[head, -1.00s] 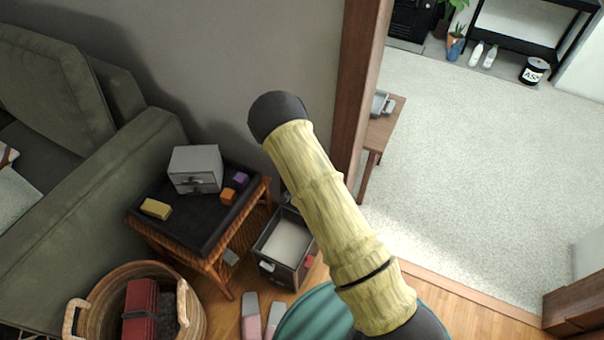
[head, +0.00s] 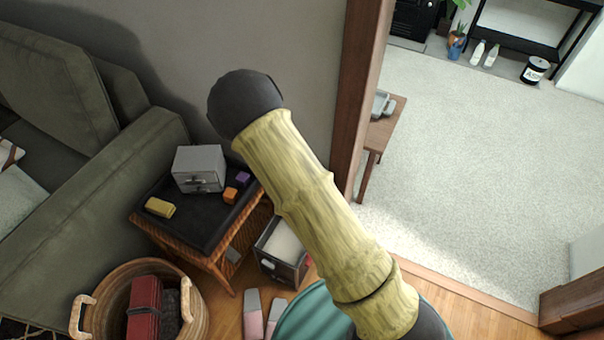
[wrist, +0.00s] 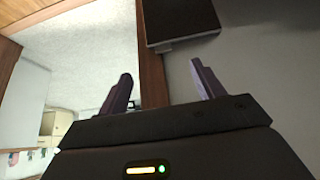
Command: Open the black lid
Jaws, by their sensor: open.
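My gripper (wrist: 162,84) shows in the wrist view with its two purple-grey fingers wide apart and nothing between them. In the head view my arm crosses the middle and hides part of the scene; the gripper does not show there. I cannot pick out a black lid for certain. A dark flat panel (wrist: 180,18) with a pale edge is at the top of the wrist view, beyond the fingers and apart from them; I cannot tell what it is. A dark grey box (head: 285,270) with a pale inside stands on the floor, partly behind my arm.
A wicker side table (head: 160,188) with a black top bears a small grey drawer box (head: 199,167) and several small blocks. A basket (head: 98,318) stands in front, beside the green sofa (head: 95,200). A wooden door frame (head: 357,100) is close right of my arm; open carpet lies beyond.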

